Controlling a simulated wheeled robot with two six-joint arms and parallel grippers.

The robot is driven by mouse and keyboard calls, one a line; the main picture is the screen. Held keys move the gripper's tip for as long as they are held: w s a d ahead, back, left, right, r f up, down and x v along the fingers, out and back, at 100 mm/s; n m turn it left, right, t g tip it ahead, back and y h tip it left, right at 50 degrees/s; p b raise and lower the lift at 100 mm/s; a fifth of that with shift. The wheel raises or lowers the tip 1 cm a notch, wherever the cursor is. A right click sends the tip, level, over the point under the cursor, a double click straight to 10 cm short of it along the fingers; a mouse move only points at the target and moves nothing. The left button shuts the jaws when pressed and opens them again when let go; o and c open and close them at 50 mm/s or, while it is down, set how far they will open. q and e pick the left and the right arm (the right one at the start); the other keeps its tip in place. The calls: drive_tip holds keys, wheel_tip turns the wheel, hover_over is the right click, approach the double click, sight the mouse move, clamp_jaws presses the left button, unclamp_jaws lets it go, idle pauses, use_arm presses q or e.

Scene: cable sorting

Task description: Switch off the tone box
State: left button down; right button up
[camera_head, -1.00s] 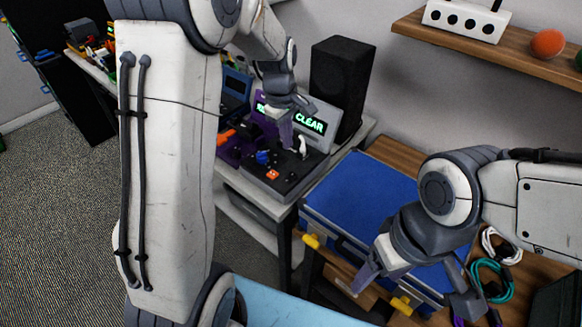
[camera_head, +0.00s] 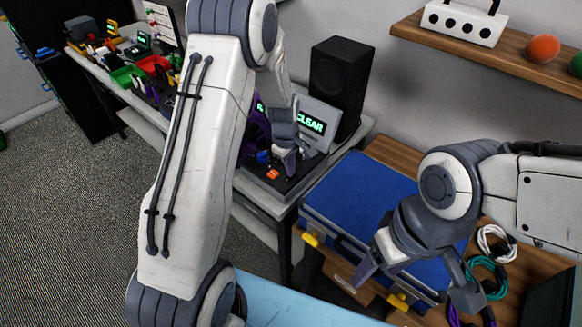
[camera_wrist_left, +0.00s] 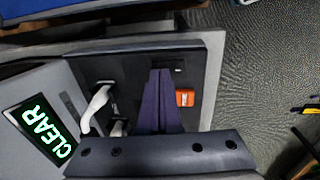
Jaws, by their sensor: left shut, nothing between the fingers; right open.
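What looks like the tone box is a dark control panel (camera_head: 259,175) on the grey bench, below a grey display (camera_head: 311,123) reading CLEAR in green. An orange switch (camera_head: 272,174) sits near its front; it also shows in the left wrist view (camera_wrist_left: 185,98). My left gripper (camera_head: 289,172) is shut and empty, low over the panel. In the left wrist view its purple fingers (camera_wrist_left: 163,74) are just left of the orange switch; I cannot tell whether they touch it. A white lever (camera_wrist_left: 98,104) stands further left there. My right gripper (camera_head: 417,283) is open and empty before the blue case.
A black speaker (camera_head: 341,84) stands behind the display. A blue case (camera_head: 362,205) with yellow latches lies to the right of the bench. Coiled cables (camera_head: 492,262) lie on the wooden table at right. My left arm hides part of the bench.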

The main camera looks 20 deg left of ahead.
use_arm(q)
drive_tip(key=shift+w+f, duration=0.1)
drive_tip(key=shift+f, duration=0.2)
drive_tip(key=shift+r, duration=0.1)
drive_tip(key=shift+s, duration=0.2)
drive_tip(key=shift+s, duration=0.3)
drive_tip(key=shift+s+a, duration=0.25)
drive_tip(key=shift+s, duration=0.15)
drive_tip(key=shift+w, duration=0.1)
